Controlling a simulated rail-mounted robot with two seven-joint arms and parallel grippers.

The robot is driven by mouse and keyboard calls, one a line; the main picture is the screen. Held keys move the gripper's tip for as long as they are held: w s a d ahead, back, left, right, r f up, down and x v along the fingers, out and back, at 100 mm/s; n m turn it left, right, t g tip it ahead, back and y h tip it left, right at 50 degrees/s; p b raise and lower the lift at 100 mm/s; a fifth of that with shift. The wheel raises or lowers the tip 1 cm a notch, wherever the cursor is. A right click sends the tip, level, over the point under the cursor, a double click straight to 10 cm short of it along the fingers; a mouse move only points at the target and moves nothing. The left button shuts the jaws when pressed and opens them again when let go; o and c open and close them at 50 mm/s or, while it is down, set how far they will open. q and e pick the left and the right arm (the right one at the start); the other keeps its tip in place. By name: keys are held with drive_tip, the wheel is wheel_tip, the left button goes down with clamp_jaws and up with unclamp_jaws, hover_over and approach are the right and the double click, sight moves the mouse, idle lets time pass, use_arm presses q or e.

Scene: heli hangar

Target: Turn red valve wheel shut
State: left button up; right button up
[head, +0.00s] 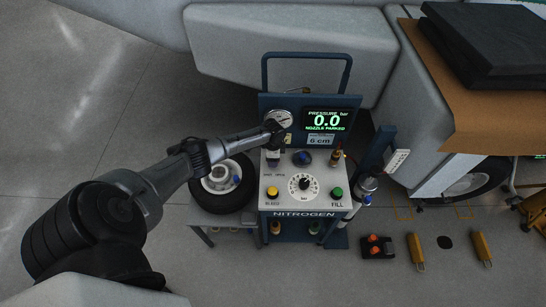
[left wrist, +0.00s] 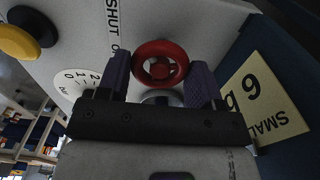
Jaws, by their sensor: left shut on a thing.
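The red valve wheel (left wrist: 162,50) sits on the pale panel of the nitrogen cart (head: 278,205). In the left wrist view it lies between the two fingers of my left gripper (left wrist: 160,76), which is shut on it. The word SHUT is printed on the panel beside the wheel. In the head view my left gripper (head: 273,143) reaches in from the left to the panel's upper left, and the gripper hides the wheel. My right gripper is not in view.
The cart's screen (head: 327,122) reads 0.0 bar, nozzle parked. A gauge (head: 280,117), a numbered dial (head: 303,186), a yellow button (head: 272,192) and a green FILL button (head: 337,193) are close by. A wheel (head: 222,180) stands left of the cart. Yellow chocks (head: 416,251) lie on the floor.

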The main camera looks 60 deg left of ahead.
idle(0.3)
use_arm(q)
drive_tip(key=o, duration=0.9)
drive_tip(key=shift+r, duration=0.1)
wheel_tip(320, 180, up, 14)
drive_tip(key=p, duration=0.2)
drive_tip(key=shift+p, duration=0.35)
drive_tip(key=shift+d+f, duration=0.1)
drive_tip(key=shift+f, duration=0.1)
